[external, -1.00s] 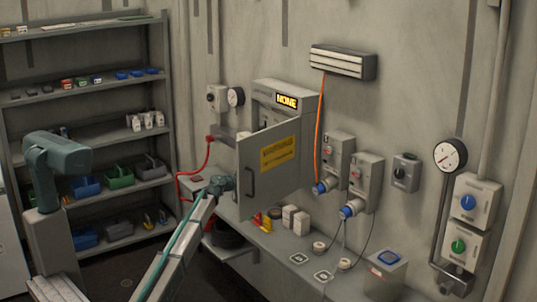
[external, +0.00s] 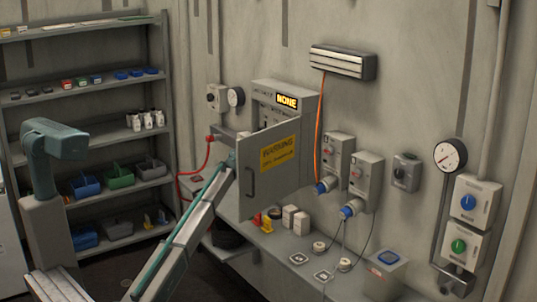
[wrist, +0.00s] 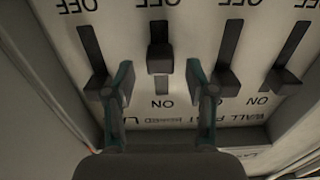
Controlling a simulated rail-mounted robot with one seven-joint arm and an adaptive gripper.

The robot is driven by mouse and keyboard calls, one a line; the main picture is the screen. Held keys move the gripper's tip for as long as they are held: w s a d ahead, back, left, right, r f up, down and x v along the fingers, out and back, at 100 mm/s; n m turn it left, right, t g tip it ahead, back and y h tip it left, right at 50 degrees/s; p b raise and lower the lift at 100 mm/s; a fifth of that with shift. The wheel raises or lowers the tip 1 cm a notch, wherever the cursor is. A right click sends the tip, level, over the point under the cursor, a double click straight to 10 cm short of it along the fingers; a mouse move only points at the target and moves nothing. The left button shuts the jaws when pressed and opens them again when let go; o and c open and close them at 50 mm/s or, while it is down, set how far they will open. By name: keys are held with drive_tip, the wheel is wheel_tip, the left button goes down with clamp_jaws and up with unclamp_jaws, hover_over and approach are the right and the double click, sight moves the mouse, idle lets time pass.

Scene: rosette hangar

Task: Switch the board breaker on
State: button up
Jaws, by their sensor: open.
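The board (external: 287,89) is a grey wall cabinet with its door (external: 273,180) swung open and a lit sign reading NONE. In the wrist view, the panel (wrist: 190,115) appears upside down, with a row of dark breaker levers in slots marked OFF at the top and ON at the bottom. One lever (wrist: 160,60) sits higher, nearer OFF, than the neighbouring levers (wrist: 229,80). My gripper (wrist: 163,88) is open, its fingers spread to either side of that lever's slot, below the lever in the picture. The door hides my gripper in the external view.
The open door stands beside my arm, with a yellow warning label (external: 280,154). The bench (external: 275,240) below holds small white boxes (external: 295,218) and other items. An orange cable (external: 319,125) hangs right of the board. Shelves (external: 95,95) stand at left.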

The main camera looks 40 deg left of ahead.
drive_tip(key=shift+x, duration=0.95)
clamp_jaws()
drive_tip(key=shift+a, duration=0.1)
